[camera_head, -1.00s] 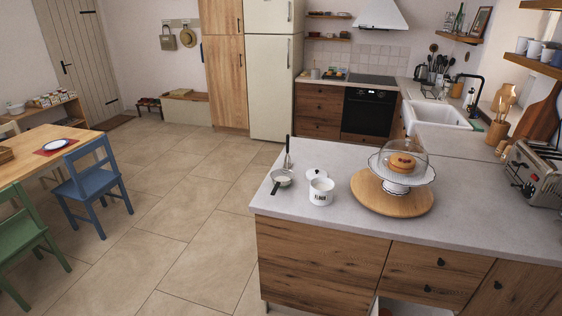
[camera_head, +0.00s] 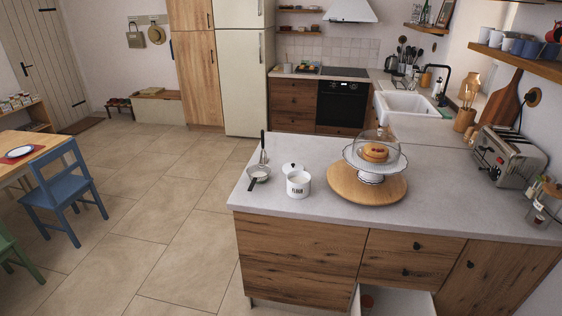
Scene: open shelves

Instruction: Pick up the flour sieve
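The flour sieve (camera_head: 259,172) is a small round strainer with a dark handle. It lies near the left end of the grey counter (camera_head: 322,213). A whisk (camera_head: 263,152) with a dark handle shows just behind it. Neither of my grippers shows in the head view.
A cake under a glass dome (camera_head: 376,149) stands on a round wooden board (camera_head: 341,184) right of the canister. A toaster (camera_head: 508,156) is at the right. An open drawer (camera_head: 396,301) juts out below the counter front. Floor left of the counter is clear; a blue chair (camera_head: 62,188) stands farther left.

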